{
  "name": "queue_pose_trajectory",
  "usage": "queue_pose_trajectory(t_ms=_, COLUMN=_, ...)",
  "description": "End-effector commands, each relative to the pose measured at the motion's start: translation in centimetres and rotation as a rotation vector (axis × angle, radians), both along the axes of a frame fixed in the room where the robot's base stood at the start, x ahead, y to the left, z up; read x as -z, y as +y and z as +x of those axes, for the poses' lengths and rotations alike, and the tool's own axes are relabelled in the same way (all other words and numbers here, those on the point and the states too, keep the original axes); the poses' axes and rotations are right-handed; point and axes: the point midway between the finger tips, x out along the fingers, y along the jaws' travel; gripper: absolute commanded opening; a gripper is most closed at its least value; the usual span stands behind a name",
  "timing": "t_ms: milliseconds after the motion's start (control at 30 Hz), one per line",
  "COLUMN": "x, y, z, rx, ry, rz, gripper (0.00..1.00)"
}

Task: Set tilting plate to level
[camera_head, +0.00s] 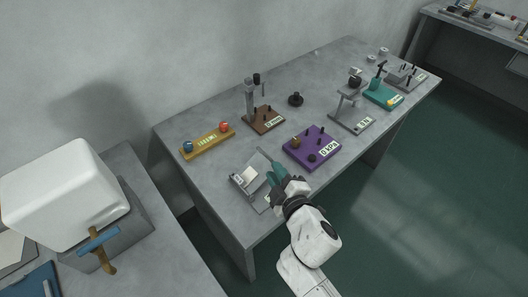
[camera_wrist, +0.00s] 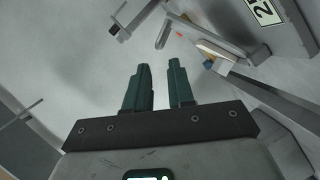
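The tilting plate (camera_head: 249,184) is a grey device with a white label, at the front left edge of the grey table in the head view. Its upper plate looks tilted. In the wrist view, a grey body with a label starting with "2" (camera_wrist: 287,28) shows at the upper right, with a thin arm and a small blue and orange part beside it. My gripper (camera_head: 271,168) has teal fingers and is beside the device, partly covering its right side. In the wrist view, the fingers (camera_wrist: 160,76) are apart with nothing between them. Contact with the device cannot be told.
A purple block (camera_head: 312,148) labelled "0 kPa" stands close to the right of my gripper. A yellow bar with balls (camera_head: 208,141), a brown stand (camera_head: 264,121) and a grey stand (camera_head: 352,117) are farther back. A white box (camera_head: 62,192) sits on the left bench.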

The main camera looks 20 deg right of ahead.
Motion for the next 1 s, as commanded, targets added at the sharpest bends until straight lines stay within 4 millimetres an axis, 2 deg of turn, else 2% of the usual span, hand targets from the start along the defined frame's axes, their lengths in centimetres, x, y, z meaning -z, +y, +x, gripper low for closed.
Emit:
queue_pose_trajectory(t_ms=300, x=1.1, y=-0.2, z=5.7, rx=0.004, ry=0.000, rz=0.002, gripper=0.23)
queue_pose_trajectory(t_ms=500, x=1.7, y=-0.3, z=8.1, rx=0.004, ry=0.001, rz=0.002, gripper=0.23)
queue_pose_trajectory(t_ms=667, x=1.9, y=-0.3, z=8.9, rx=0.004, ry=0.002, rz=0.003, gripper=0.23)
queue_pose_trajectory(t_ms=933, x=1.9, y=-0.3, z=9.0, rx=0.003, ry=0.001, rz=0.003, gripper=0.23)
queue_pose_trajectory(t_ms=1000, x=1.9, y=-0.3, z=9.0, rx=0.003, ry=0.001, rz=0.003, gripper=0.18)
